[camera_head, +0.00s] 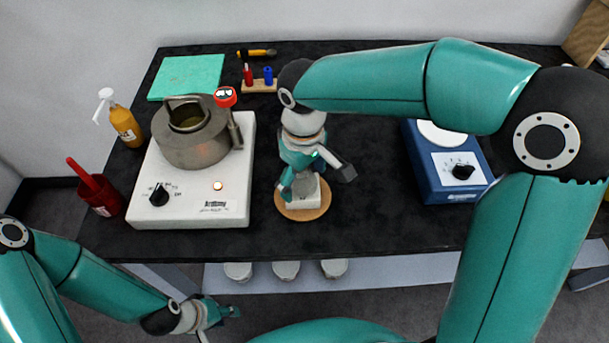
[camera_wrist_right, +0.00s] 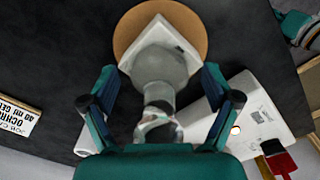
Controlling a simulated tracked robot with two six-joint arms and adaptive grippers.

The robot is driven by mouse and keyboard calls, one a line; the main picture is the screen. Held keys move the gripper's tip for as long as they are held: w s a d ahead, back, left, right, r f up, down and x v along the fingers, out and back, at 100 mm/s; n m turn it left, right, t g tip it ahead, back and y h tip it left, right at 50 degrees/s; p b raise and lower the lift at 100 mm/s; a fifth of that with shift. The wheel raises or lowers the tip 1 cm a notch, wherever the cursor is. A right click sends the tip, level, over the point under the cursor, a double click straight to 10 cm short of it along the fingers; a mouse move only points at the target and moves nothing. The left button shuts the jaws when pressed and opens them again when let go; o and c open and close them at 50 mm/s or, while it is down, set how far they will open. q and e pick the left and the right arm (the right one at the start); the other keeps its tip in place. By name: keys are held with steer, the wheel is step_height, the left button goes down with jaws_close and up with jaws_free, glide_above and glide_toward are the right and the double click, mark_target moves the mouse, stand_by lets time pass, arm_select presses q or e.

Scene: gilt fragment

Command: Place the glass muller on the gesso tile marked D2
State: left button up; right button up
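The glass muller (camera_wrist_right: 160,68) is a clear, greyish piece with a narrower neck. It stands on a white square tile (camera_wrist_right: 187,52) on a round cork mat (camera_wrist_right: 199,22); in the head view the mat (camera_head: 321,211) is at the middle of the table. My right gripper (camera_wrist_right: 160,85) is open, with its fingers on both sides of the muller and gaps to it. In the head view the right gripper (camera_head: 316,180) partly covers the muller. I can read no D2 mark on the tile. My left gripper (camera_head: 220,325) is open and empty, low in front of the table.
A white hotplate (camera_head: 188,207) with a metal pot (camera_head: 190,150) stands left of the mat. A blue device (camera_head: 440,178) stands right. A green mat (camera_head: 187,76) and small bottles in a wooden stand (camera_head: 259,87) lie behind. A lettered sign (camera_wrist_right: 15,118) shows in the wrist view.

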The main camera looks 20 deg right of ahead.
steer(key=shift+r, duration=0.1)
step_height(320, 180, up, 12)
steer(key=shift+p, duration=0.55)
stand_by(0.6)
